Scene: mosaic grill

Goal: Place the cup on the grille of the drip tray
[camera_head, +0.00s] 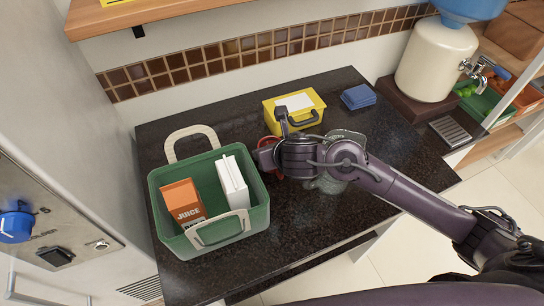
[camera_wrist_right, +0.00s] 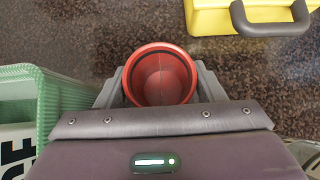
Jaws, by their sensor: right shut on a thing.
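The red cup (camera_wrist_right: 161,78) is between the two fingers of my right gripper (camera_wrist_right: 162,88), seen from above with its open mouth showing. In the head view the right gripper (camera_head: 268,158) is shut on the cup just right of the green basket, and the wrist hides most of the cup. I cannot tell whether the cup touches the counter. The drip tray with its grille (camera_head: 450,132) is at the right, below the tap of the cream dispenser (camera_head: 437,58), well away from the cup. My left gripper is not in view.
The green basket (camera_head: 256,196) with a juice carton (camera_head: 184,201) and a white carton (camera_head: 232,182) stands left of the gripper. A yellow box (camera_head: 312,103) and blue stack (camera_head: 358,96) lie behind. A clear patterned vessel (camera_head: 328,184) is partly hidden by my arm.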

